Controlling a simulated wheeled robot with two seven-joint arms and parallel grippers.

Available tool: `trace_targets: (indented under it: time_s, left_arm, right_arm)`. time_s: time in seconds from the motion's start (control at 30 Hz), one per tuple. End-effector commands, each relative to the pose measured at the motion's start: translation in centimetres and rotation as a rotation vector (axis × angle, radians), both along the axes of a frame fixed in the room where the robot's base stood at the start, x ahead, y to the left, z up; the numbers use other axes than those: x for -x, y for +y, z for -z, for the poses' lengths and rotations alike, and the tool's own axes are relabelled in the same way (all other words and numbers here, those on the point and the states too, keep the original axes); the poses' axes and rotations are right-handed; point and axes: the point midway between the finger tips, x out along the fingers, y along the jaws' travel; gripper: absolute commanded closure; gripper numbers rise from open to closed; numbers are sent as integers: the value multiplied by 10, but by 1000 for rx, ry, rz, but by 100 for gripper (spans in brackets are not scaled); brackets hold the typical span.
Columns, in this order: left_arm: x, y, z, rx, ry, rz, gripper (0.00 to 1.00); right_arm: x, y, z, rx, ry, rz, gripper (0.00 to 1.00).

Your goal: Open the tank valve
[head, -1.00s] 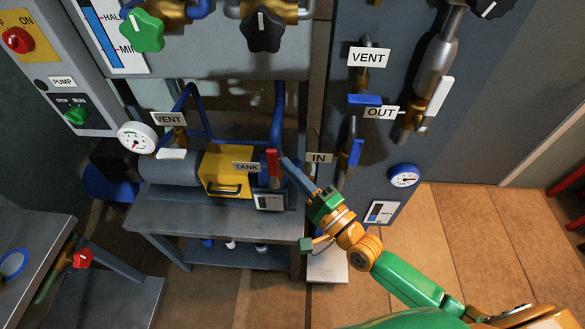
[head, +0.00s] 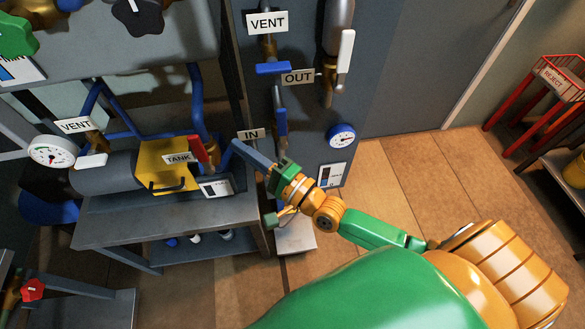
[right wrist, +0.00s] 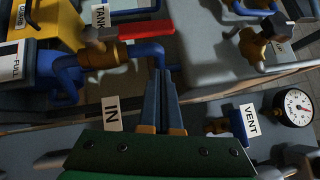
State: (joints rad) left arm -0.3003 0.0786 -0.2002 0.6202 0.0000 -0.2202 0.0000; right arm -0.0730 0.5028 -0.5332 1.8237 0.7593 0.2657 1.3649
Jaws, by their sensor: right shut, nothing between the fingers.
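The tank valve has a red lever handle (head: 200,151) beside the TANK label (head: 178,158), at the right end of the yellow box on the bench. In the head view the lever stands up, tilted slightly left. In the right wrist view the red lever (right wrist: 146,28) lies sideways above a brass valve body (right wrist: 98,57). My right gripper (head: 236,145) is shut and empty, its fingertips just right of the lever with a gap. In the wrist view its fingertips (right wrist: 160,76) are below and right of the lever, apart from it. My left gripper is not in view.
Blue pipes (head: 197,100) rise behind the lever. A level gauge plate (head: 215,187) is below the lever. Open floor (head: 385,185) lies to the right.

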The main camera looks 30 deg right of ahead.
Motion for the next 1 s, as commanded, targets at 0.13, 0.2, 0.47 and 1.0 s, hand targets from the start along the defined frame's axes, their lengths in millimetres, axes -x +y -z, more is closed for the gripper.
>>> trace_targets:
  time_s: [0.13,0.2,0.47,1.0]
  left_arm:
    - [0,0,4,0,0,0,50]
    - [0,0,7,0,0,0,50]
    - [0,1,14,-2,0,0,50]
    - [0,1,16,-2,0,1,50]
  right_arm:
    - [21,-11,3,2,5,-2,100]
    - [31,-17,4,3,5,-1,100]
    - [71,-39,4,4,5,-2,100]
    - [72,-99,167,736,142,131,100]
